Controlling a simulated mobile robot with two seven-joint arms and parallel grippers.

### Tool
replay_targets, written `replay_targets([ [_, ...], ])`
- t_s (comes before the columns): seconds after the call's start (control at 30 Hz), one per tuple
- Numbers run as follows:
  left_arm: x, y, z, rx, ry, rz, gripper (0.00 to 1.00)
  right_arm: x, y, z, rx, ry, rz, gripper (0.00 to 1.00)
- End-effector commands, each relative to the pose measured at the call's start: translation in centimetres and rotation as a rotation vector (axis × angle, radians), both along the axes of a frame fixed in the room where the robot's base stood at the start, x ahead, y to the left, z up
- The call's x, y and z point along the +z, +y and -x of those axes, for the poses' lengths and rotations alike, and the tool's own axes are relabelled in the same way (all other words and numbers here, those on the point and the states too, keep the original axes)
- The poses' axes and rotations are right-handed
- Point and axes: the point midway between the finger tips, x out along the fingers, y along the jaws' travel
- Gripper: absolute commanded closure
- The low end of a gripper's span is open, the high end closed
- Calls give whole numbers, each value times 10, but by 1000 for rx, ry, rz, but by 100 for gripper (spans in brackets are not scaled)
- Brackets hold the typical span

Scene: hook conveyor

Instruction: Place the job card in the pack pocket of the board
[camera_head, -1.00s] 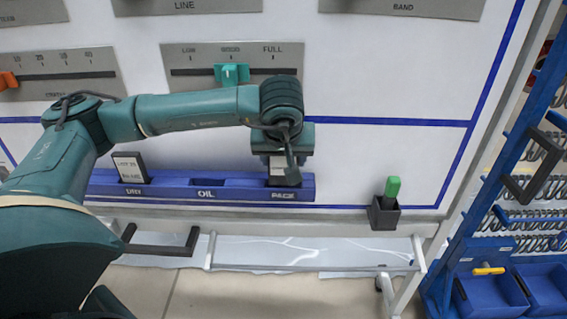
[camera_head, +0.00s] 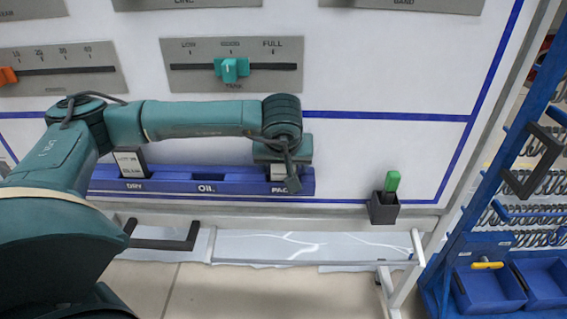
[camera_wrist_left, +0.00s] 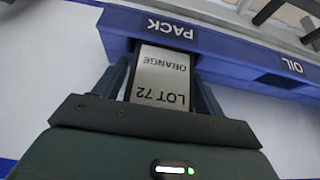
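The job card (camera_wrist_left: 160,76), a light plate with a dark rim reading LOT 72 ORANGE, is between the fingers of my left gripper (camera_wrist_left: 163,88). Its far end is at the pack pocket (camera_wrist_left: 165,27) of the blue rack, and its lower edge seems to be inside; how deep I cannot tell. In the head view my left gripper (camera_head: 281,168) is over the right end of the rack (camera_head: 235,187), with a little of the card (camera_head: 279,174) showing below it. The fingers lie along both card edges, shut on it. My right gripper is not in view.
Another card (camera_head: 130,161) stands in the DRY pocket; the OIL pocket (camera_head: 206,180) looks empty. A black holder (camera_head: 383,211) with a green-handled item stands right of the rack. Slider panels (camera_head: 232,66) are above. A blue shelf with bins (camera_head: 487,290) is at right.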

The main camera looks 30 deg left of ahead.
Motion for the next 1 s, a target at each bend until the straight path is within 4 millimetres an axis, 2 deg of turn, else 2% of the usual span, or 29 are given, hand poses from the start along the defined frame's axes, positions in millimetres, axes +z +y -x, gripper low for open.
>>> replay_targets([
  [0.1, 0, 0, 0, 0, 0, 0, 20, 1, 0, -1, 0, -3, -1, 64],
  [0.33, 1, 0, 0, 0, 0, 0, 20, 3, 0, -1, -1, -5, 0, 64],
  [0.43, 8, 0, 0, 0, -2, 1, 20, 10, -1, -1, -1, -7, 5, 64],
  [0.47, 8, -2, 1, -1, -2, 1, 20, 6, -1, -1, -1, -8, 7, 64],
  [0.8, 69, -20, 31, -3, -6, 1, 20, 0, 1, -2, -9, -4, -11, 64],
  [1.0, 97, -29, 45, -2, -3, 1, 20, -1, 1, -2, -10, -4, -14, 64],
])
